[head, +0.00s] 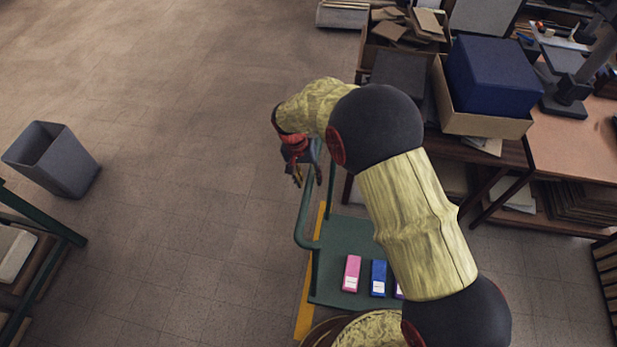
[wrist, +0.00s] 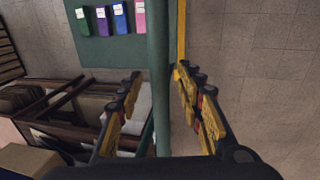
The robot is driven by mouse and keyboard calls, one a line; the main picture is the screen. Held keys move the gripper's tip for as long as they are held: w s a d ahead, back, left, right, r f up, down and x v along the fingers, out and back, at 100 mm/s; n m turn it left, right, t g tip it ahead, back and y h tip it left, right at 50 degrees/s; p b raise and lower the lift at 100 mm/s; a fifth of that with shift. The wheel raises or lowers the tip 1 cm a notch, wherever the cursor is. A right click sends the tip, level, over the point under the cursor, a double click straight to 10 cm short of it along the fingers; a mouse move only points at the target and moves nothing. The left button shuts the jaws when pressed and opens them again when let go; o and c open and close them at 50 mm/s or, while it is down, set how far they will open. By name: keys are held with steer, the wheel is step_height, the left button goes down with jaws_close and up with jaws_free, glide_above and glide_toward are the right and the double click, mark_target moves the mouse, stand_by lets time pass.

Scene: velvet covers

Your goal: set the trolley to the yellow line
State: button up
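The green trolley (head: 345,232) stands below my arm, with its raised green handle (head: 299,225) at its left end. The yellow line (head: 304,315) runs on the floor along the left edge of the trolley's deck; it also shows in the wrist view (wrist: 182,30). My gripper (head: 308,178) is at the far end of the handle. In the wrist view its fingers (wrist: 158,92) are spread, with the green handle bar (wrist: 158,60) between them and gaps visible on both sides. My arm hides the right part of the trolley.
A pink box (head: 352,273), a blue box (head: 378,278) and a purple one lie on the deck; a green box (wrist: 82,20) shows in the wrist view. A desk (head: 575,150) and shelves stand right. A grey bin (head: 52,160) stands left. Floor between is clear.

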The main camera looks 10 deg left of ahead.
step_height(320, 180, up, 12)
steer(key=a, duration=0.2)
steer(key=shift+a, duration=0.15)
steer(key=shift+f, duration=0.15)
stand_by(0.6)
